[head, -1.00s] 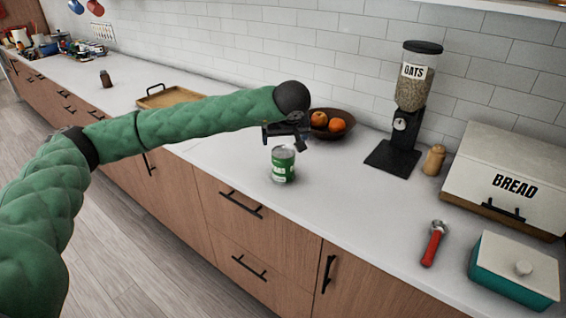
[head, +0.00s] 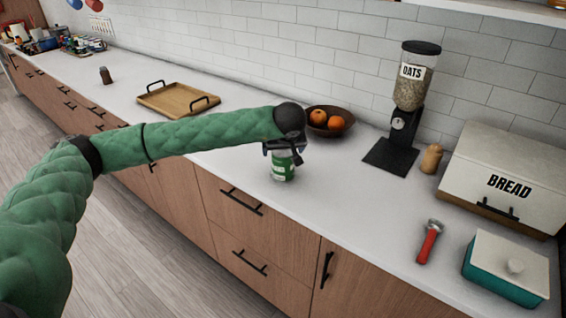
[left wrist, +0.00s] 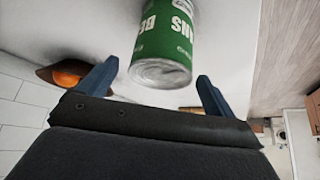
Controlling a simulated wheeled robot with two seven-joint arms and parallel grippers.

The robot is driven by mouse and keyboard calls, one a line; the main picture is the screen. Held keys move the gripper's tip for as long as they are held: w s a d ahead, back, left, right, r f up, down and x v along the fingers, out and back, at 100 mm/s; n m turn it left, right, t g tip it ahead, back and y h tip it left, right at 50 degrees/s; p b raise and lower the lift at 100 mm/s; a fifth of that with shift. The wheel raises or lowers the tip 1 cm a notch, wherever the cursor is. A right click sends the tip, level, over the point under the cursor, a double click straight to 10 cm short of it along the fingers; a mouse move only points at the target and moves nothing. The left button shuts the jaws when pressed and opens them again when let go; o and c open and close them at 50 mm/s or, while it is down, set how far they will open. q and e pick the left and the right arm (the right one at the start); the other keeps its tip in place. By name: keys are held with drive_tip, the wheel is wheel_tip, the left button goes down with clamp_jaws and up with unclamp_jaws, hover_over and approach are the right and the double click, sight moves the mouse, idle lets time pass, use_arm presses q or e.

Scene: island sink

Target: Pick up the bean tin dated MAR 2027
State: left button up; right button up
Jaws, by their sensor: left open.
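A green and silver bean tin (head: 283,171) stands upright on the white counter (head: 225,170), near its front edge. My left gripper (head: 284,148) is just above it, pointing down, and hides the tin's top in the head view. In the left wrist view the tin (left wrist: 168,42) shows its lid and green label between and beyond the two blue fingers of the open left gripper (left wrist: 158,72). The fingers do not appear to be closed on it. No date is readable on the tin. My right gripper is not in view.
A dark bowl with oranges (head: 345,129) stands behind the tin. To the right are an oats dispenser (head: 404,110), a wooden shaker (head: 431,159), a red-handled tool (head: 429,242), a bread box (head: 503,170) and a teal dish (head: 500,284). A wooden tray (head: 180,99) lies to the left.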

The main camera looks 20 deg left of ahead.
use_arm(q)
drive_tip(key=c, duration=1.8)
drive_tip(key=shift+r, duration=0.1)
